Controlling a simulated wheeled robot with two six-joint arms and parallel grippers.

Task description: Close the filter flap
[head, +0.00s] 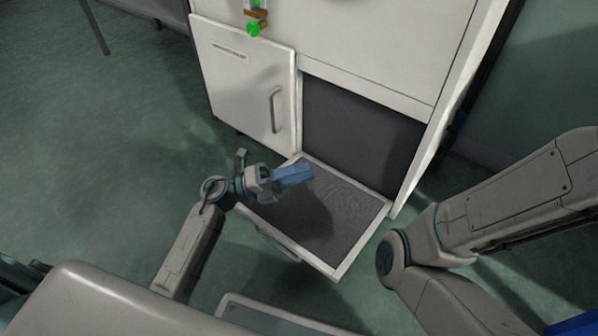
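The filter flap (352,210) hangs open from the lower front of the white cabinet, folded down and outward. Its inner face is a dark mesh panel in a pale frame, and a handle (278,244) shows at its outer left edge. Behind it, the opening (360,132) shows a dark filter surface. My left gripper (294,175), with blue fingers, is over the flap's left part near the cabinet. The fingers look like one block, so their gap cannot be made out, nor whether they touch the flap. My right arm is at the right; its gripper does not show clearly.
A closed white door (245,85) with a vertical handle (274,110) is left of the opening. A green knob (254,28) sits above it. Green floor (90,150) lies open to the left. A blue item (574,326) is cut off at the bottom right corner.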

